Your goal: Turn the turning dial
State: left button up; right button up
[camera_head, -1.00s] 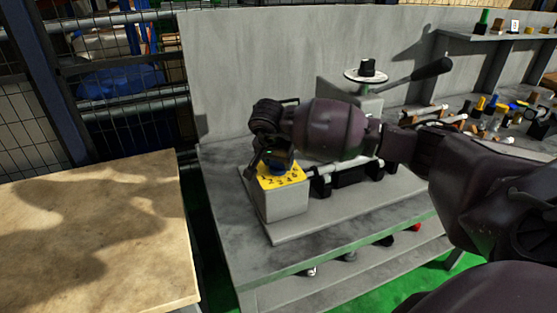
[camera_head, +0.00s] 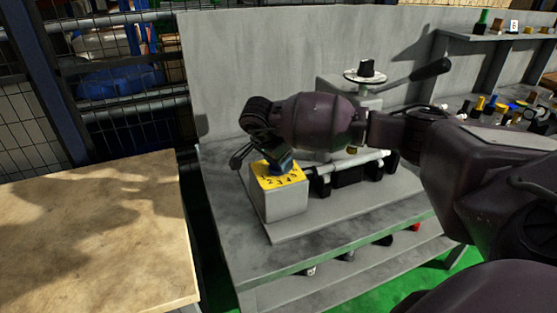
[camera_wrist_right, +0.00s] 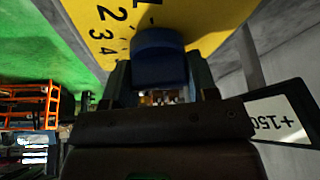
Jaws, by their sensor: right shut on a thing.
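The turning dial is a blue knob (camera_head: 283,166) on a yellow numbered plate (camera_head: 277,180), set on top of a grey block (camera_head: 282,203) at the left end of the bench. My right gripper (camera_head: 266,160) comes over it from above and is shut on the blue knob. In the right wrist view the blue knob (camera_wrist_right: 159,58) sits between the fingers (camera_wrist_right: 160,85), with numbers on the yellow plate (camera_wrist_right: 205,20) beside it. The gripper hides part of the knob in the head view. My left gripper is not in view.
A grey machine with a black lever (camera_head: 432,69) and round white disc (camera_head: 365,75) stands behind my right arm. A wooden table (camera_head: 90,235) is at left. Small parts (camera_head: 500,110) lie on the right. A grey panel (camera_head: 270,60) rises behind.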

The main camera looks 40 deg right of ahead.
jog(key=shift+m, duration=0.5)
jog(key=o, duration=0.9)
jog(key=shift+r, duration=0.15)
jog(key=v, duration=1)
jog(key=shift+r+p, duration=0.25)
jog(key=shift+p, duration=0.05)
jog(key=shift+a, duration=0.15)
